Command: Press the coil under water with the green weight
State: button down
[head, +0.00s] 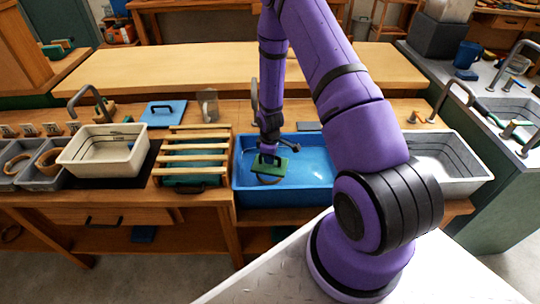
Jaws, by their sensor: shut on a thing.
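My gripper (268,157) points down over the blue tub (243,196) and is shut on the handle of the green weight (273,164). The weight is a flat green block with a dark handle. A brownish coil (269,179) shows just below the weight, inside the tub. The tub holds light blue water (309,167). I cannot tell whether the weight touches the coil, or how deep the coil sits.
A wooden slatted rack (192,156) stands left of the tub, and a cream basin (101,151) farther left. Grey bins (40,164) with brown coils are at the far left. A grey tub (447,164) stands to the right. A blue board (163,113) and a clear jug (208,105) are behind.

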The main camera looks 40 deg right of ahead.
jog(key=shift+f, duration=4.85)
jog(key=c, duration=0.5)
grip_release()
jog(key=shift+c, duration=0.2)
jog(key=shift+r, duration=8.5)
